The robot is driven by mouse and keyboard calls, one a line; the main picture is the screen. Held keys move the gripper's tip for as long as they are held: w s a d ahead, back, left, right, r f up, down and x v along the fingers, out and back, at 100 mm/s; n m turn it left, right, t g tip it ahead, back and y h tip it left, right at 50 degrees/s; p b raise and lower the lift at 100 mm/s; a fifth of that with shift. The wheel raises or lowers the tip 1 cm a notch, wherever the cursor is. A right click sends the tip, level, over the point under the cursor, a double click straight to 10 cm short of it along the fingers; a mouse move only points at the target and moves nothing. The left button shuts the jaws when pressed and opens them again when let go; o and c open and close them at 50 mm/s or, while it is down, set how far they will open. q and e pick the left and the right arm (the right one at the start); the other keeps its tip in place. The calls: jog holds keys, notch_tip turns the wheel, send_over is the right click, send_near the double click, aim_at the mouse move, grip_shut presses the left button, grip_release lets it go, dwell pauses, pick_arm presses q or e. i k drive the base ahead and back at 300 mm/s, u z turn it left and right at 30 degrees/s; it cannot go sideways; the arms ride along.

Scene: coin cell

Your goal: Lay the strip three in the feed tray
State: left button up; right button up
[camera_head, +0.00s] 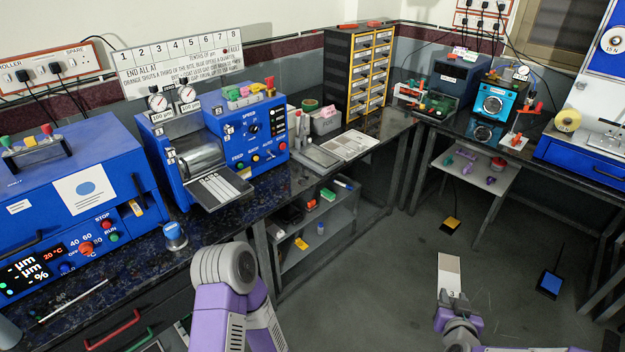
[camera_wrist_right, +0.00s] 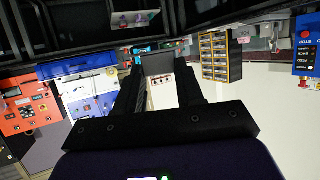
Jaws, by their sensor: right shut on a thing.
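My right gripper (camera_head: 453,301) is shut on a flat, pale strip marked 3 (camera_head: 449,270). The strip sticks out past the fingers, over the open floor at the lower right. In the right wrist view the strip (camera_wrist_right: 162,91) shows between the dark fingers. The feed tray (camera_head: 217,188) appears to be the dark, lettered plate at the front of the blue roller machine (camera_head: 173,147). It is far to the left of the strip and I see no strip lying on it. My left arm is in the lower middle of the head view, but its gripper is not visible.
A blue machine with a red display (camera_head: 70,215) stands on the left of the dark bench. A small blue-topped pot (camera_head: 174,236) stands in front of the roller machine. A drawer cabinet (camera_head: 358,70) is at the back. The floor around the right gripper is mostly clear.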

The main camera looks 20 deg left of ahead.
aim_at(219, 186)
jog(key=u, duration=1.7)
